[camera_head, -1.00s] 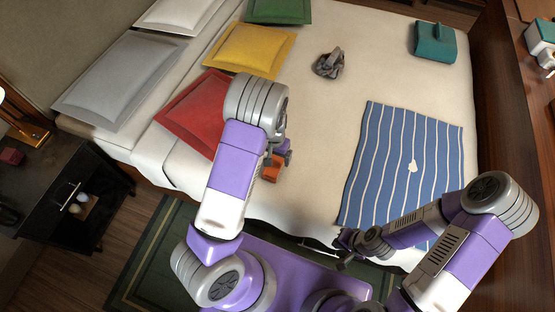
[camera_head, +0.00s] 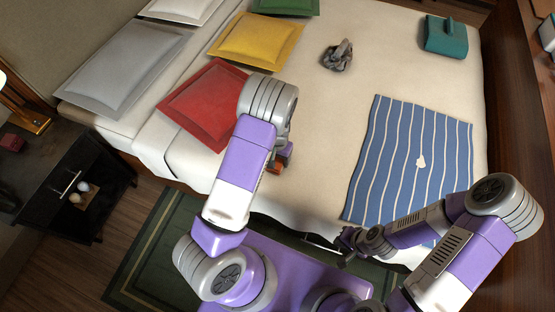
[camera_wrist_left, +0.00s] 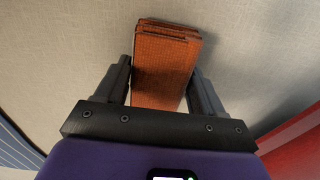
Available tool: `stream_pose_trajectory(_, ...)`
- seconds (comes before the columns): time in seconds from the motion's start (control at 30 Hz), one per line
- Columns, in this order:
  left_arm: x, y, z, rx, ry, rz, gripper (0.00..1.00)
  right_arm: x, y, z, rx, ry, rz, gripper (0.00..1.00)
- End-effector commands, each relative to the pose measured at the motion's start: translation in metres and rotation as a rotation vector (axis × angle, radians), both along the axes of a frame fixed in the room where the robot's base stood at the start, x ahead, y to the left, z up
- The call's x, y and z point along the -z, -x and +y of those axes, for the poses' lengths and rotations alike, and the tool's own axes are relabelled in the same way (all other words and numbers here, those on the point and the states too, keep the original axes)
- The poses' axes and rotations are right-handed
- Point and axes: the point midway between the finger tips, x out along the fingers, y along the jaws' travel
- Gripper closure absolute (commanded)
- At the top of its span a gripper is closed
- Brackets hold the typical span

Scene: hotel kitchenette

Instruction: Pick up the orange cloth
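The orange cloth (camera_head: 274,168) is a small folded stack on the white bed, near its front edge. In the head view my left arm and gripper hide most of it. In the left wrist view the cloth (camera_wrist_left: 165,68) lies between the two fingers of my left gripper (camera_wrist_left: 161,82) and reaches past their tips. The left gripper (camera_head: 284,158) is open, with a finger close along each side of the cloth; whether they touch it is unclear. My right gripper (camera_head: 346,243) is low by the bed's front edge, away from the cloth, its fingers too small to read.
A red pillow (camera_head: 203,103) lies left of the cloth, with yellow (camera_head: 257,41) and grey (camera_head: 125,70) pillows beyond. A blue striped blanket (camera_head: 405,150) lies to the right. A grey crumpled item (camera_head: 338,56) and a teal bag (camera_head: 444,37) are farther back. The mid-bed is clear.

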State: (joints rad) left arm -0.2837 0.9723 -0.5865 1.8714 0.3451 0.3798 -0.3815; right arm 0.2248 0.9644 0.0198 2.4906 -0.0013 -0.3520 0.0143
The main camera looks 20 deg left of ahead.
Motion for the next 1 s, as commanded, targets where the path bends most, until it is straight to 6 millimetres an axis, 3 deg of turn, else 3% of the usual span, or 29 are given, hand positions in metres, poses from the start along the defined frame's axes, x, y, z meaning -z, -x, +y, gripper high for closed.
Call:
stream_pose_trajectory(0.03, 0.0, 0.0, 0.0, 0.0, 0.0, 0.0, 0.43, 0.0, 0.0, 0.0, 0.0, 0.0, 0.0, 1.0)
stream_pose_trajectory(0.17, 0.0, 0.0, 0.0, 0.0, 0.0, 0.0, 0.62, 0.0, 0.0, 0.0, 0.0, 0.0, 0.0, 1.0)
stream_pose_trajectory(0.47, -0.008, 0.0, 0.0, -0.001, 0.001, -0.001, 0.62, -0.004, 0.0, 0.0, 0.0, 0.0, 0.0, 1.0)
stream_pose_trajectory(0.8, -0.074, -0.001, 0.0, 0.0, 0.001, -0.003, 0.62, -0.032, 0.0, 0.0, 0.0, 0.0, 0.0, 1.0)
stream_pose_trajectory(1.0, -0.097, 0.0, 0.0, 0.0, 0.001, 0.0, 0.62, -0.04, 0.0, 0.0, 0.0, 0.0, 0.0, 1.0)
